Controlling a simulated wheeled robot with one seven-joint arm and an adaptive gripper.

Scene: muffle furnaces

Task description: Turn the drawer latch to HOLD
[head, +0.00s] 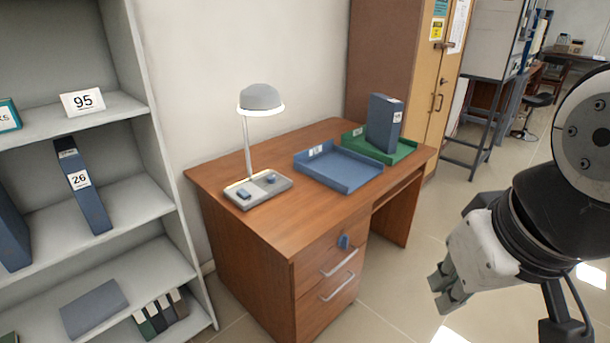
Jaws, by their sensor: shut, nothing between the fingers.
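The drawer latch (343,241) is a small blue knob on the front of the wooden desk, above the top drawer's handle (339,261). Its marking and exact turn are too small to read. My gripper (445,300) is at the right of the head view, shut and empty, pointing down and to the left. It is apart from the desk, to the right of the drawers. A second drawer handle (337,287) sits below the first. Both drawers look closed.
On the desk (296,218) stand a lamp (261,98), a blue tray (337,182) and a green tray (404,151) with a blue binder (384,122). A shelf unit (152,202) stands at left. Open floor (398,285) lies between the desk and my arm.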

